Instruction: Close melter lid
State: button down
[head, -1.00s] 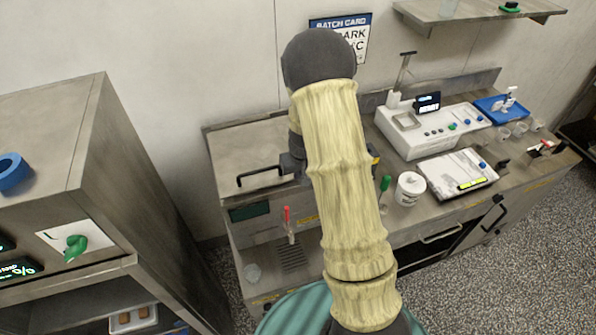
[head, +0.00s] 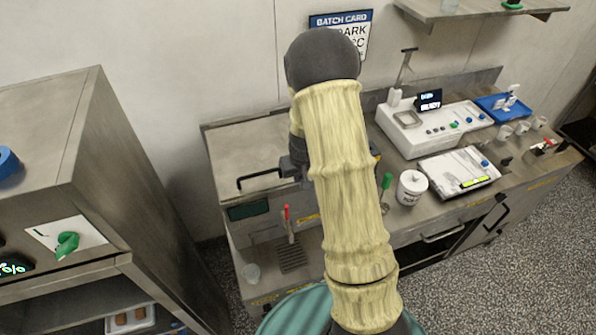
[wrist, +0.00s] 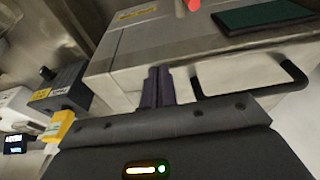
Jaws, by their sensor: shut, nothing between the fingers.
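The melter (head: 270,228) is a steel box at the left end of the counter, with a dark green display and a red-handled tap. Its lid (head: 245,150) is a flat steel panel that looks down on the body; I see no clear gap. The lid's black bar handle (head: 258,178) is at its front edge and also shows at the right of the wrist view (wrist: 262,90). My gripper (wrist: 157,72) is shut and empty, its dark fingers close to the melter, left of the handle in the wrist view.
Right of my arm stand a white tub (head: 411,187), a white scale (head: 459,172), a white machine (head: 435,125) and a blue tray (head: 503,107). A tall steel cabinet (head: 120,160) stands at the left.

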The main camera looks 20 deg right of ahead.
jog(key=b+v, duration=0.1)
jog(key=v, duration=1.2)
jog(key=shift+r, duration=0.2)
jog(key=shift+s, duration=0.1)
jog(key=s+a+f+b, duration=0.1)
jog(key=s+a+b, duration=0.2)
jog(key=s, duration=1.3)
jog(key=a, duration=0.3)
jog(key=shift+s+f, duration=0.25)
jog(key=shift+s, duration=0.05)
